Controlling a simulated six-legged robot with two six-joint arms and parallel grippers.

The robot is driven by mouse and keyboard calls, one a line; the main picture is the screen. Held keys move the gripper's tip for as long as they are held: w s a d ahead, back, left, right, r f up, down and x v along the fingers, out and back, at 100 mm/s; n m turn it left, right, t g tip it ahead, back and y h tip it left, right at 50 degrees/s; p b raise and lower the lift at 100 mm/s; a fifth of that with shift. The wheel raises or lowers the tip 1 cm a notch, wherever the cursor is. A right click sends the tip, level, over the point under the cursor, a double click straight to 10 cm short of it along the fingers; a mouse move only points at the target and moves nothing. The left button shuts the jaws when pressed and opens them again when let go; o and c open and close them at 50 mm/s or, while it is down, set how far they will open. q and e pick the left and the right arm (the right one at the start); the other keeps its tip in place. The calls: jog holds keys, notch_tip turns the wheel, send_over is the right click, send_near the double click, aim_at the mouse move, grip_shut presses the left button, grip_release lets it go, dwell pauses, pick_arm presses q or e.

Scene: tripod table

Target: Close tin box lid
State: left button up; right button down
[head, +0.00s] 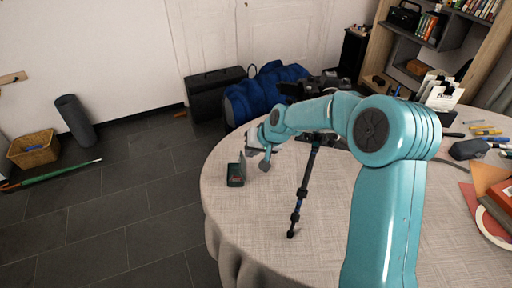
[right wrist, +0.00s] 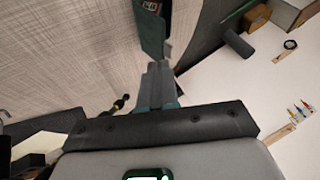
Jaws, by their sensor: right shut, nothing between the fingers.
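The small dark green tin box (head: 235,181) stands on the round table near its left edge in the head view, with something red inside. Its lid (head: 242,162) stands up, open, on the side toward my right gripper. My right gripper (head: 265,163) is shut and empty, just right of the raised lid. In the right wrist view the closed fingertips (right wrist: 158,66) point at the green tin box (right wrist: 152,30), which is cut off by the top edge. I cannot tell whether the fingertips touch the lid. My left gripper is not in view.
A black tripod (head: 301,198) lies on the cloth-covered table (head: 260,235) right of the box, near my right arm. Papers, a red book (head: 500,195) and pens lie at the right. The cloth in front of the box is clear.

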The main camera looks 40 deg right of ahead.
aim_at(241, 159)
jog(key=x, duration=0.3)
jog(key=shift+w+f, duration=0.15)
jog(key=shift+f, duration=0.15)
jog(key=shift+a, duration=0.2)
jog(key=shift+d, duration=0.1)
